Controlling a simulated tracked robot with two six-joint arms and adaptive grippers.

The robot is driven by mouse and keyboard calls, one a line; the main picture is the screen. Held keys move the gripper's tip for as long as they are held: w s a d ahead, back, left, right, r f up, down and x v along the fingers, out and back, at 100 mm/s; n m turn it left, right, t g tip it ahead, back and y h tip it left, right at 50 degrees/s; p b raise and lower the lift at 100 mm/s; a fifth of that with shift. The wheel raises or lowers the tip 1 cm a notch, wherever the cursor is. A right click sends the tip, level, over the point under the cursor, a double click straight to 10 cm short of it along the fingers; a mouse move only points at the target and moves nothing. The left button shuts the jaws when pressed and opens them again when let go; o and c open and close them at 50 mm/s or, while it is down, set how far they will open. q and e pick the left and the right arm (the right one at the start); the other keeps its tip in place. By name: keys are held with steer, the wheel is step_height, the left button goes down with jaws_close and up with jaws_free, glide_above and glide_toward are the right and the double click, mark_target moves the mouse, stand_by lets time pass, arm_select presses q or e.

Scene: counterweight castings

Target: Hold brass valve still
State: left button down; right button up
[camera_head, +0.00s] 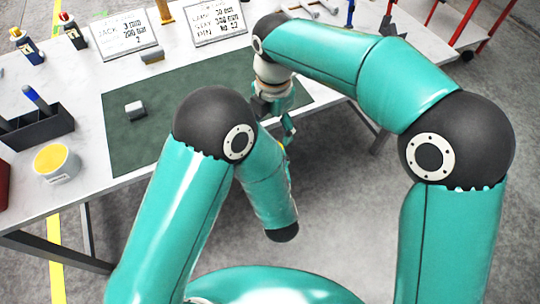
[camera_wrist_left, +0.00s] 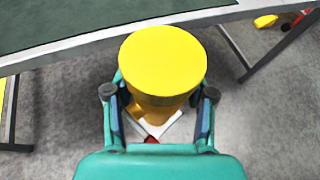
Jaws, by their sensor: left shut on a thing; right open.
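The brass valve (camera_wrist_left: 163,60) shows in the left wrist view as a broad yellow round top over a narrower golden body. My left gripper (camera_wrist_left: 158,94) is shut on it, one finger on each side, in front of the table's edge and above the floor. The valve's lower part is mostly hidden. In the head view my left arm hides the left gripper and nearly all of the valve. My right gripper (camera_head: 288,128) is open near the right end of the green mat, partly hidden by my arms; I see nothing in it.
The white table bears a dark green mat (camera_head: 205,90) with a small grey block (camera_head: 135,109). A yellow-topped cup (camera_head: 57,163), a black pen box (camera_head: 36,127), bottles (camera_head: 27,46) and lettered signs (camera_head: 124,35) stand around it. A red rack (camera_head: 470,25) is at the back right.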

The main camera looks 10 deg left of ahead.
steer(key=shift+f, duration=0.1)
steer(key=shift+f, duration=3.95)
